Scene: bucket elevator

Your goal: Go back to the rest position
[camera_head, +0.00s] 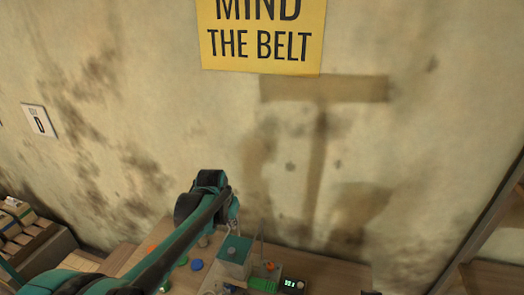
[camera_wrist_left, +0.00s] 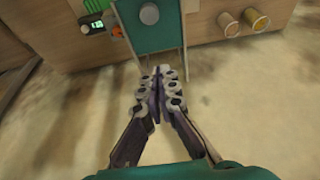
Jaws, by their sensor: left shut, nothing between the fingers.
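My left arm comes in from the lower left in the head view, and its gripper (camera_head: 232,212) hangs near the wall above the table. In the left wrist view the left gripper (camera_wrist_left: 162,75) is shut, its fingers together with nothing between them. It points toward a teal panel (camera_wrist_left: 158,32) with a grey round knob, and I cannot tell whether the tips touch it. A teal box (camera_head: 235,250) stands on the table below the gripper in the head view. My right gripper is not in view.
A wooden table (camera_head: 125,258) carries small coloured pieces, including a blue one (camera_head: 196,265), and a small green display (camera_head: 292,284). A wooden rack (camera_head: 35,240) stands at the left. A yellow sign (camera_head: 262,40) hangs on the stained wall. A dark post (camera_head: 480,230) rises at the right.

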